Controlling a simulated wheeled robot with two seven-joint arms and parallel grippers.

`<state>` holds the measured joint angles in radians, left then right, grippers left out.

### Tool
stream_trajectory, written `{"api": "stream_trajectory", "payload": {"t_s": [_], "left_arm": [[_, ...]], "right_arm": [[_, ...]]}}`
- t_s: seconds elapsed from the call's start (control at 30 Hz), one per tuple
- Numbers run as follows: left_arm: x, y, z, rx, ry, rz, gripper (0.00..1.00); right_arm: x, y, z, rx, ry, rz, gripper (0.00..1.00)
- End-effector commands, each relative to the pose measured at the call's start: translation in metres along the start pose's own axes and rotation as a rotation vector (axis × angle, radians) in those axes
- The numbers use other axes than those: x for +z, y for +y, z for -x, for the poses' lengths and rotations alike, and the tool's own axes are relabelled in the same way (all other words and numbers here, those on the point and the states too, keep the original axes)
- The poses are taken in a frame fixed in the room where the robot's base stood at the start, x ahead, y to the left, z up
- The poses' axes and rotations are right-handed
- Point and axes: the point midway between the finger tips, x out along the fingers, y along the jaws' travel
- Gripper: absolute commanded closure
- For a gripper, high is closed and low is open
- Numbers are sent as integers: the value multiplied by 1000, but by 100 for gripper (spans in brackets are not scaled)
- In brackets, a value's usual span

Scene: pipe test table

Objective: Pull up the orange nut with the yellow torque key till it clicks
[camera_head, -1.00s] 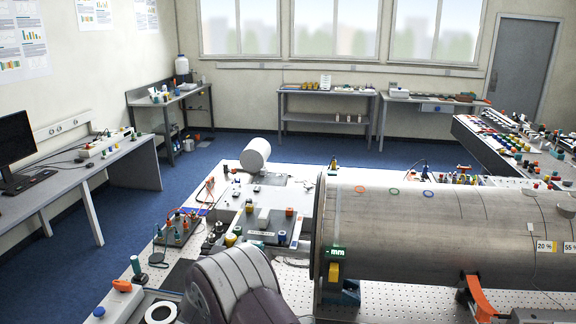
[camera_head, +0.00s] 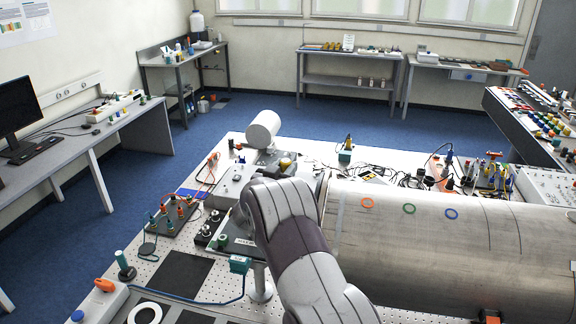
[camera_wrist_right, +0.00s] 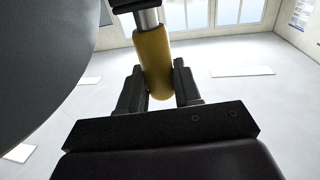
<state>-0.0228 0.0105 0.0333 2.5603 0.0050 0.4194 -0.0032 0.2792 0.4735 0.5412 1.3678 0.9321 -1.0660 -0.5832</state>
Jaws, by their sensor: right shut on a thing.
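In the right wrist view my right gripper (camera_wrist_right: 158,85) is shut on a yellow cylindrical handle (camera_wrist_right: 153,58), which looks like the torque key. A grey metal collar and a dark part join the handle's upper end at the top edge of the picture. In the head view my grey and purple arm stands in front of the left end of the big pipe (camera_head: 440,245); its gripper and the key are hidden there. I cannot make out the orange nut in either view. My left gripper is not in view.
A large dark curved surface (camera_wrist_right: 40,60) fills the left of the wrist view, close to the gripper. A white cylinder (camera_head: 263,129) lies behind. A black mat (camera_head: 172,277) lies at front left.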

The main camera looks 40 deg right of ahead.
Motion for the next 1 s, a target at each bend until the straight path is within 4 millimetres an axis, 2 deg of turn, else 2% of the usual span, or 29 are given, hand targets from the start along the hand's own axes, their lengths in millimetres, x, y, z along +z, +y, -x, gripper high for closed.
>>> {"api": "stream_trajectory", "payload": {"t_s": [0.37,1.0], "left_arm": [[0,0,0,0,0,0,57],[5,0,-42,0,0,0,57]], "right_arm": [[-1,0,7,5,0,1,100],[52,0,6,6,0,1,100]]}}
